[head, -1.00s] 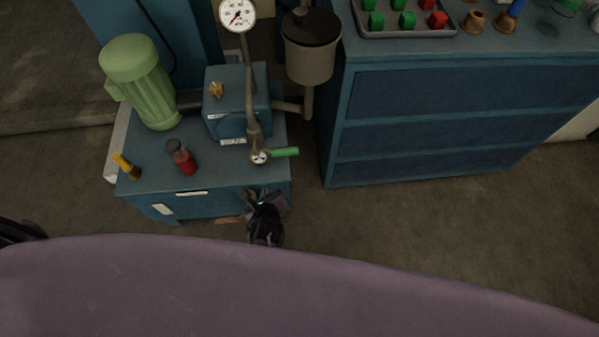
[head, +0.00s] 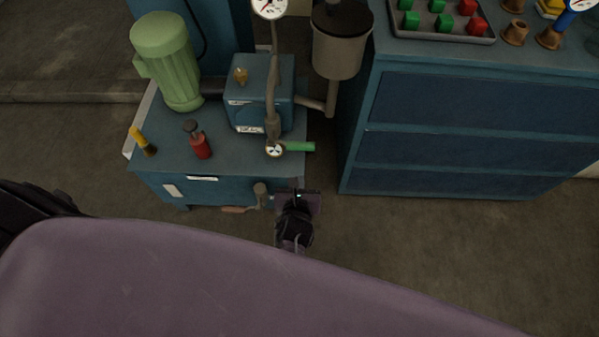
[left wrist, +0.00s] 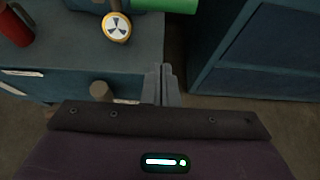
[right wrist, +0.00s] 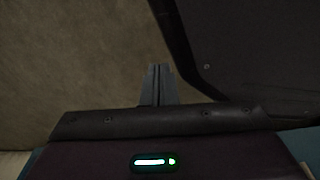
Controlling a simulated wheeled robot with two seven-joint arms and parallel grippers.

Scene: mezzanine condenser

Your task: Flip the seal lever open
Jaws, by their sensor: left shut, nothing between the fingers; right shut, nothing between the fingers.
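A tan lever with a round knob (head: 260,190) is on the front of the blue cart, near its right end; I take it for the seal lever. A tan piece runs low and left from it. The knob also shows in the left wrist view (left wrist: 100,91). My left gripper (head: 298,194) is at the cart's front right corner, just right of the knob and apart from it. Its fingers (left wrist: 163,84) are together and empty. My right gripper (right wrist: 157,82) is shut and empty over bare floor; the head view does not show it.
The cart top (head: 232,165) carries a green motor (head: 168,62), a red bottle-like object (head: 200,147) and a valve with a green handle (head: 299,147). A blue drawer cabinet (head: 450,110) stands to the right. Floor between cart and cabinet is clear.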

